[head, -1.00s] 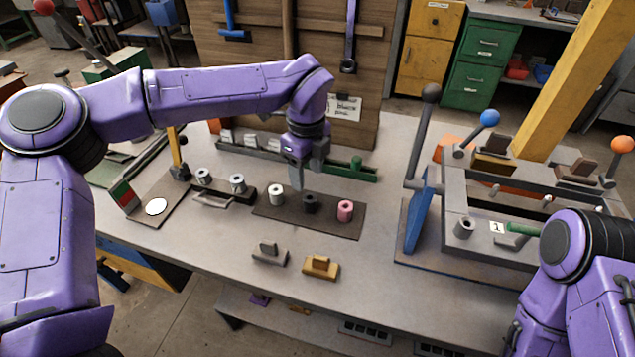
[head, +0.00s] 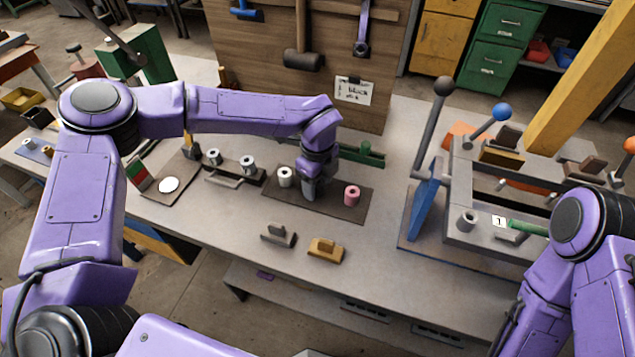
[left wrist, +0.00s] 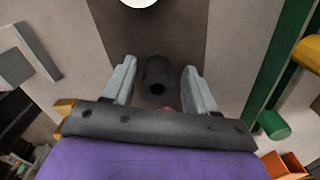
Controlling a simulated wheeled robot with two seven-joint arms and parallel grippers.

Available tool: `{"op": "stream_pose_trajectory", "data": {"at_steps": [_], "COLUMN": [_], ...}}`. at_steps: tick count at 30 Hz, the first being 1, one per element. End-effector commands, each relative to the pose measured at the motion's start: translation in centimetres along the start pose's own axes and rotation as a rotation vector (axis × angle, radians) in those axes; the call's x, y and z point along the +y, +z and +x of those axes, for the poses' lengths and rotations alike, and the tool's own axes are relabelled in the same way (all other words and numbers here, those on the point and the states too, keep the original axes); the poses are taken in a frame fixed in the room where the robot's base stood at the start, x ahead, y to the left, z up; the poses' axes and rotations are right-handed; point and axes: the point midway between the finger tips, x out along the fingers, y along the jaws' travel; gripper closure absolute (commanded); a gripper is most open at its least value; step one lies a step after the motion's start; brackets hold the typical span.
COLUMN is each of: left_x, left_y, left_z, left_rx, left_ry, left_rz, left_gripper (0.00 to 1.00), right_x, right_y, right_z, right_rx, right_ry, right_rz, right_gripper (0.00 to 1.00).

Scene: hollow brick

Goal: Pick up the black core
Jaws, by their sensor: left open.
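The black core (left wrist: 158,74) is a short dark cylinder with a hole in its end, on a dark mat (left wrist: 158,35) in the left wrist view. My left gripper (left wrist: 159,66) is open, with one grey finger on each side of the core and a gap beside each finger. In the head view my left gripper (head: 309,190) is down at the mat (head: 345,207) and hides the black core. A white core (head: 285,177) stands left of the gripper and a pink core (head: 352,194) right of it. My right gripper is outside the views.
A grey and an ochre handled block (head: 278,235) (head: 326,250) lie in front of the mat. A green bar (head: 360,152) lies behind it. A lever press (head: 428,205) stands to the right. The table front is mostly clear.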

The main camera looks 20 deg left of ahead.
Motion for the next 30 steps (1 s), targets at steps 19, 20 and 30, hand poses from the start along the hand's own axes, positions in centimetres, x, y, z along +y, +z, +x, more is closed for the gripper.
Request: {"op": "stream_pose_trajectory", "data": {"at_steps": [19,20,30], "left_x": [0.0,0.0,3.4], "left_y": [0.0,0.0,-2.0], "left_z": [-0.7,-1.0,-9.0], "left_rx": [0.0,0.0,0.0], "left_ry": [-0.001,-0.001,-0.003], "left_rz": [0.0,0.0,0.005], "left_gripper": [0.94,0.94,0.94], "right_x": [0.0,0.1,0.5], "right_y": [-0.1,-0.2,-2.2], "right_z": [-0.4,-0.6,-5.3], "right_rx": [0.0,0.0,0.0], "right_ry": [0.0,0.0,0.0], "right_rz": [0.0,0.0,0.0], "right_gripper": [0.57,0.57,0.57]}}
